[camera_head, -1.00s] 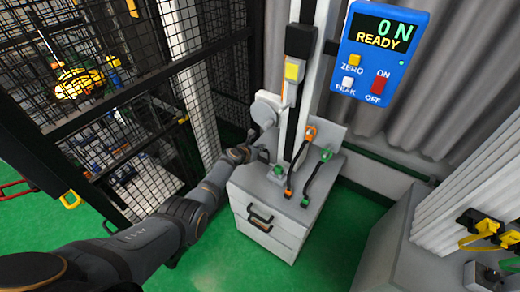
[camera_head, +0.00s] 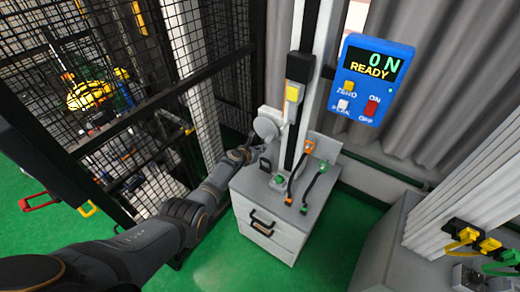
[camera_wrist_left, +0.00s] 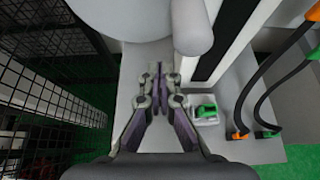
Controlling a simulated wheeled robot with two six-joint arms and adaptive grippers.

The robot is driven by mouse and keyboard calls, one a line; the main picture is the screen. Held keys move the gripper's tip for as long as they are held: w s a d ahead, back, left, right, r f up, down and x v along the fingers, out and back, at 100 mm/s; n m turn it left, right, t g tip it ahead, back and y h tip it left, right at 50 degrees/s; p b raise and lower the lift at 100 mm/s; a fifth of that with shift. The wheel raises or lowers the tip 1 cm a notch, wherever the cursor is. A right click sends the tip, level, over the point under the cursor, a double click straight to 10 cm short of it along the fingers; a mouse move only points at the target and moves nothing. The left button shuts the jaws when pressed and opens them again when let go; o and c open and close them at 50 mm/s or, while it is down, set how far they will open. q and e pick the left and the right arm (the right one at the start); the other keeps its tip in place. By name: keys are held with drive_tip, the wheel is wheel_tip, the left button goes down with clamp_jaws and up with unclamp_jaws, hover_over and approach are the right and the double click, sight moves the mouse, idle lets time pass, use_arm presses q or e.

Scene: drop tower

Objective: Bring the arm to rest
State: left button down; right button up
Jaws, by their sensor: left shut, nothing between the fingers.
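My left arm (camera_head: 140,245) reaches in from the lower left of the head view. My left gripper (camera_head: 262,164) is at the far end, above the left side of the grey cabinet top (camera_head: 245,187) and close to the column of the drop tower (camera_head: 305,90). In the left wrist view the left gripper's fingers (camera_wrist_left: 158,80) are together with nothing between them. They are just below a round light-grey part (camera_wrist_left: 135,15) with a short cylinder (camera_wrist_left: 192,25). My right gripper is in neither view.
A small tray with a green piece (camera_wrist_left: 205,112) is right of the fingers. Orange (camera_head: 309,146) and green (camera_head: 322,168) connectors with black cables lie on the cabinet. A blue display (camera_head: 372,80) reads 0 N READY. Black mesh fencing (camera_head: 130,100) stands left.

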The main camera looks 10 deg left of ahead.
use_arm(q)
drive_tip(key=shift+s+a+r+p, duration=0.1)
drive_tip(key=shift+r+p, duration=0.1)
drive_tip(key=shift+r, duration=0.3)
drive_tip(key=shift+s+r+p, duration=0.1)
drive_tip(key=shift+r+p, duration=0.05)
drive_tip(key=shift+r, duration=0.3)
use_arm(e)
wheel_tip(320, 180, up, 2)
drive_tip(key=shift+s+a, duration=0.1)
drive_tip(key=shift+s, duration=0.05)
use_arm(q)
drive_tip(key=shift+w+f, duration=0.1)
drive_tip(key=shift+w, duration=0.05)
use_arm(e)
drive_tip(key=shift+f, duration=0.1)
